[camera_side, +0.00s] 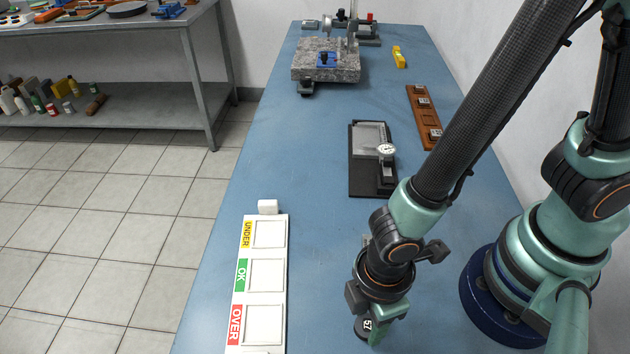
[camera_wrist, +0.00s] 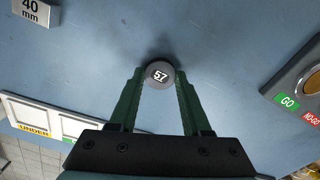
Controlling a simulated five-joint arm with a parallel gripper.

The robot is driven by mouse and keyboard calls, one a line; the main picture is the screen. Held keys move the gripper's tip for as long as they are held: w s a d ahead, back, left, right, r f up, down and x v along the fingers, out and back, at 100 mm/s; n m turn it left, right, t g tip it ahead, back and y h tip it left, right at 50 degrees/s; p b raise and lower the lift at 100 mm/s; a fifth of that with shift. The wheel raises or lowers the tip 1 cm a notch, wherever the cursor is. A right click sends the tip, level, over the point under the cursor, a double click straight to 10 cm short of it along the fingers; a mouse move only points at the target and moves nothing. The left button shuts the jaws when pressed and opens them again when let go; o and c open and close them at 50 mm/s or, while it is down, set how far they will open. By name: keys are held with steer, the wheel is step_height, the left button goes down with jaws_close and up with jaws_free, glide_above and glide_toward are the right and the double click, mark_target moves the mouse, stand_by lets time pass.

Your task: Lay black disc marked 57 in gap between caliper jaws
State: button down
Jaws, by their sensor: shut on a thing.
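In the side view the disc (camera_side: 362,327) shows at the lower end of my gripper (camera_side: 370,331), near the front of the blue table. My gripper is shut on the disc. How high it is above the table is hard to tell. A dial instrument on a black base (camera_side: 357,181), which looks like the caliper, lies farther back along the table. Its jaws and gap are too small to make out.
A white tray (camera_side: 284,283) marked UNDER, OK and OVER lies left of my gripper. A brown rack (camera_side: 414,106) and a granite block (camera_side: 343,70) are farther back. The wrist view shows a 40 mm block (camera_wrist: 34,12) and a GO/NO-GO gauge (camera_wrist: 279,89). Blue table between tray and dial instrument is clear.

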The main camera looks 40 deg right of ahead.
steer(key=shift+r, duration=2.5)
steer(key=w, duration=0.7)
steer(key=w+d+r, duration=0.1)
steer(key=w, duration=0.2)
steer(key=shift+w+d, duration=0.1)
steer(key=shift+w, duration=0.3)
steer(key=w+d+r, duration=0.1)
steer(key=w+d, duration=0.7)
steer(key=w, duration=0.4)
steer(key=w+d, duration=0.3)
steer(key=d, duration=0.5)
steer(key=w+d, duration=0.3)
steer(key=d, duration=0.6)
steer(key=w+d+r, duration=0.1)
steer(key=w+d, duration=0.3)
steer(key=d, duration=0.4)
steer(key=shift+w+d, duration=0.1)
steer(key=shift+d, duration=0.15)
steer(key=shift+f, duration=0.1)
steer(key=shift+f, duration=2.7)
